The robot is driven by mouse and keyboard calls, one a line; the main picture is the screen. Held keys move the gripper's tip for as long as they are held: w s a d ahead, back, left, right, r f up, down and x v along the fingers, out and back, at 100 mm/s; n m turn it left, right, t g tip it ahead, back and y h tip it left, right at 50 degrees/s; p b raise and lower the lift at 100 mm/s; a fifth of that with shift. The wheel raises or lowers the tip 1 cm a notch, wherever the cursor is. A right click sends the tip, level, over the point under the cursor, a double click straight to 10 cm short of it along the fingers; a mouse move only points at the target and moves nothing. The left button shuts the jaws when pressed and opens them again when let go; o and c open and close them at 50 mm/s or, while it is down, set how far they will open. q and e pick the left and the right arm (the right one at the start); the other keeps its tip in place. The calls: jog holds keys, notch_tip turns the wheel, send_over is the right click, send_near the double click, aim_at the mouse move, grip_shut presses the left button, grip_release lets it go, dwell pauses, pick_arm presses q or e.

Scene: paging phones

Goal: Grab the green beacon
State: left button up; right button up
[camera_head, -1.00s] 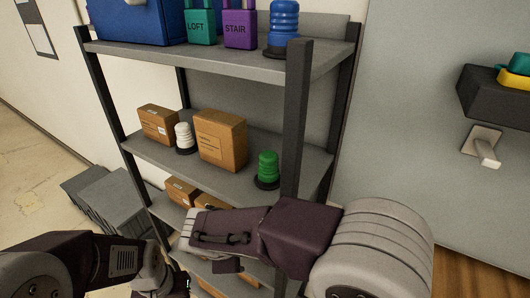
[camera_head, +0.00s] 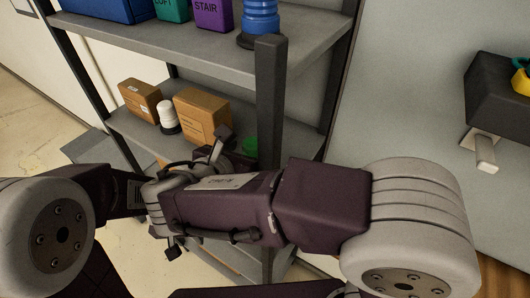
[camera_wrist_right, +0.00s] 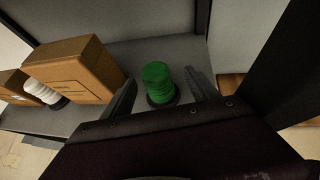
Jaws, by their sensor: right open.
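The green beacon (camera_head: 250,145) is a ribbed green cylinder on a dark round base. It stands upright on the middle shelf (camera_wrist_right: 150,52). In the head view my right arm and the shelf post hide most of it. The right wrist view shows the beacon (camera_wrist_right: 157,80) clearly, ahead of my right gripper (camera_wrist_right: 160,86). That gripper is open, with one finger to each side of the beacon in the picture; I cannot tell whether they touch it. My left gripper (camera_head: 172,248) is low at the left, largely hidden by my right arm, and its jaws cannot be made out.
A cardboard box (camera_head: 203,115) and a white beacon (camera_head: 168,117) stand left of the green one. The dark shelf post (camera_head: 270,100) rises close by. A blue beacon (camera_head: 260,18) stands on the upper shelf. A wall box (camera_head: 500,95) is at right.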

aim_at(252, 148)
jog(key=shift+w+a, duration=0.1)
jog(key=shift+a, duration=0.1)
jog(key=x, duration=0.3)
jog(key=shift+d+p, duration=0.15)
jog(key=shift+p, duration=0.25)
jog(key=shift+w+d+f, duration=0.1)
jog(key=shift+d+f, duration=0.05)
jog(key=x, duration=0.2)
jog(key=a+p+x, duration=0.1)
jog(key=x, duration=0.1)
jog(key=shift+w+d+f, duration=0.15)
jog(key=shift+w, duration=0.35)
jog(key=shift+w+f, duration=0.1)
jog(key=shift+w, duration=0.05)
jog(key=shift+d, duration=0.2)
grip_shut()
